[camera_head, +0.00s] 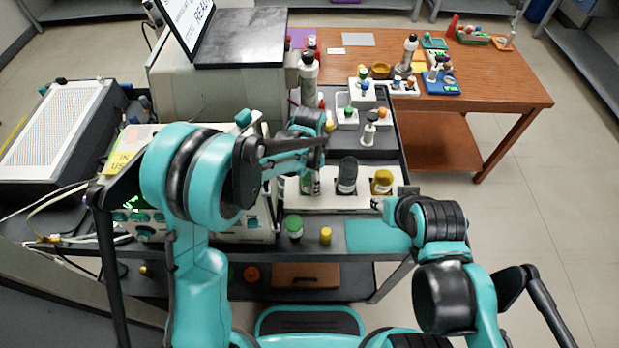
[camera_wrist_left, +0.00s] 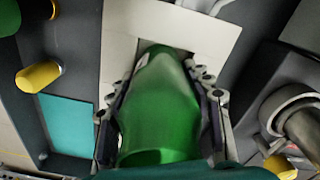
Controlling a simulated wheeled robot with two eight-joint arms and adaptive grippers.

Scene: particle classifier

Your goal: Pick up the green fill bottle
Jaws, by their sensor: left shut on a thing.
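The green fill bottle (camera_head: 308,186) stands at the left end of the white rack (camera_head: 345,203) in the head view, partly hidden by my left arm. My left gripper (camera_wrist_left: 160,85) is shut on it, with one finger on each side. In the left wrist view the green bottle (camera_wrist_left: 158,115) fills the middle, over a square opening in the white rack (camera_wrist_left: 118,35). I cannot tell whether it is still seated or raised a little. My right gripper (camera_head: 384,204) is near the rack's right end, small and partly hidden by its wrist; its jaws are unclear.
A dark bottle (camera_head: 347,176) and a yellow bottle (camera_head: 382,183) stand in the same rack. A green-capped container (camera_head: 294,227), a yellow piece (camera_head: 326,235) and a teal mat (camera_head: 376,238) lie in front. A grey machine (camera_head: 210,88) is behind left; a brown table (camera_head: 495,85) is behind right.

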